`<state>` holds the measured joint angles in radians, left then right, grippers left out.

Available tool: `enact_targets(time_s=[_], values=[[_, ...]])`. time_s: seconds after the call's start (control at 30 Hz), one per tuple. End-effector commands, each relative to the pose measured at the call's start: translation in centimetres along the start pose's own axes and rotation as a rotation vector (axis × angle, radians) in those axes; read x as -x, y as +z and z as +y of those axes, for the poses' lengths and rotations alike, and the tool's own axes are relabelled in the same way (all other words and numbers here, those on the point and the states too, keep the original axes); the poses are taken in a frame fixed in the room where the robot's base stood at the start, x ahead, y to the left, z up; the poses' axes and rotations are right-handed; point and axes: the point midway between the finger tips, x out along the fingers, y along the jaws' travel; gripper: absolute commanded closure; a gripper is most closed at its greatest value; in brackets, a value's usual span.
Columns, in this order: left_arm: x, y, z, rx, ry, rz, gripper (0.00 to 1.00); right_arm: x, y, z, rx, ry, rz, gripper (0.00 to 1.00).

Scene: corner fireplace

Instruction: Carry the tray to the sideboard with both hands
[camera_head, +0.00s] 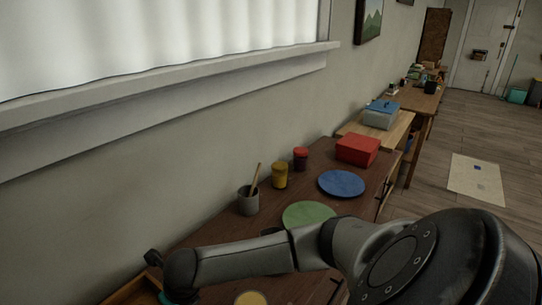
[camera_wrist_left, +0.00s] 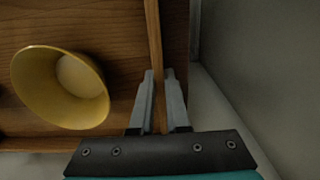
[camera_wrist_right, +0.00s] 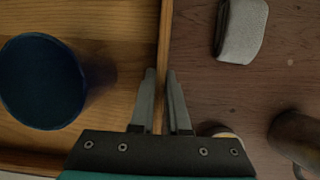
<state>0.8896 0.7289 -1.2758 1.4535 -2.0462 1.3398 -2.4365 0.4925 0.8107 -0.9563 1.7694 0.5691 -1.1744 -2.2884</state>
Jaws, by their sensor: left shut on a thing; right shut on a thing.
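The wooden tray (camera_wrist_left: 153,30) shows in both wrist views; its corner shows at the lower left of the head view (camera_head: 128,292). My left gripper (camera_wrist_left: 158,76) is shut on the tray's wall, beside a yellow bowl (camera_wrist_left: 42,88) with something pale inside. My right gripper (camera_wrist_right: 161,76) is shut on another stretch of wall (camera_wrist_right: 166,30), beside a dark blue cup (camera_wrist_right: 40,80). The dark wood sideboard (camera_head: 285,262) runs along the wall in the head view. An arm of mine hides part of it. Whether the tray touches a surface cannot be told.
On the sideboard are a grey pot (camera_head: 248,201), yellow jar (camera_head: 280,176), red jar (camera_head: 300,158), green plate (camera_head: 309,214), blue plate (camera_head: 341,183) and red box (camera_head: 357,149). A grey object (camera_wrist_right: 240,30) lies outside the tray.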

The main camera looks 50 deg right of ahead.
Motion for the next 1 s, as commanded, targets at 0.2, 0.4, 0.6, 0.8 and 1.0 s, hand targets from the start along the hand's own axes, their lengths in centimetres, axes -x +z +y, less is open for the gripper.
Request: enact_targets(time_s=[0.2,0.4,0.6,0.8,1.0], values=[[-0.8,-0.1,0.0,0.0,0.001,0.003,1.0,-0.8,-0.1,0.0,0.0,0.001,-0.005,1.0],[-0.9,0.0,0.0,0.0,0.0,0.0,0.68,-0.8,-0.3,0.0,0.0,0.0,0.0,0.68],[-0.9,0.0,0.0,0.0,0.0,0.0,0.56,-0.8,-0.3,0.0,0.0,0.0,0.0,0.56],[-0.6,-0.1,0.0,0.0,0.0,0.001,0.56,-0.8,-0.3,0.0,0.0,0.0,0.0,0.56],[2.2,-0.1,-0.1,0.0,0.0,0.004,0.56,-0.8,-0.3,0.0,0.0,0.0,0.0,0.56]])
